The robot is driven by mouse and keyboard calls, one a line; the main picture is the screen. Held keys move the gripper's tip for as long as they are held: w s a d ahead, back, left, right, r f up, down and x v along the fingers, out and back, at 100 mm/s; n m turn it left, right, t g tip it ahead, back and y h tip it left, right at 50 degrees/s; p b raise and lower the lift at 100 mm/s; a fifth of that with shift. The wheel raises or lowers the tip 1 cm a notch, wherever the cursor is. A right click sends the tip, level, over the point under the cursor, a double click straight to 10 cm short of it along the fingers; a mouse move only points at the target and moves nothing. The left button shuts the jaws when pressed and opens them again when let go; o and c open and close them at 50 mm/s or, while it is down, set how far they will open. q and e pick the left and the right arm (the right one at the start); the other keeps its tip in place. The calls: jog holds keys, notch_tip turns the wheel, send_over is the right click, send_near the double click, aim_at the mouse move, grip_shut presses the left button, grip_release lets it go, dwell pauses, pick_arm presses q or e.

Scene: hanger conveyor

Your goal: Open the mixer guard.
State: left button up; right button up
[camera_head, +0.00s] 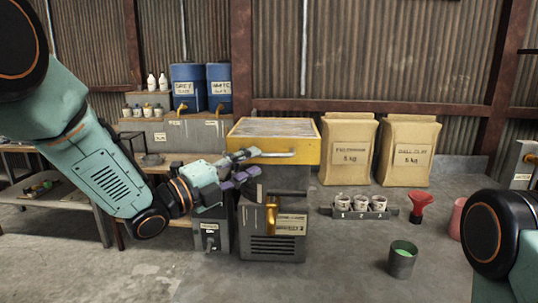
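A pale handle bar (280,154) runs across the guard's front. My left gripper (250,164) is at the left end of this bar, with its fingers spread apart. The bar's left end is close to the upper finger; I cannot tell whether they touch. The mixer's middle is partly hidden behind the gripper. My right gripper is not in view; only part of that arm shows at the right edge.
Two paper sacks (348,152) stand right of the mixer. A rack of cups (360,208), a red funnel (420,205) and a green-filled bucket (402,260) are nearby. Blue drums (188,88) stand on a shelf behind. A low table (60,196) is at left. The front floor is clear.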

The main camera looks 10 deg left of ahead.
aim_at(267, 156)
pick_arm(q)
jog(key=x, duration=0.6)
jog(key=shift+w+f+p, duration=0.1)
jog(key=shift+p, duration=0.2)
jog(key=shift+d, duration=0.1)
grip_shut()
dwell(0.4)
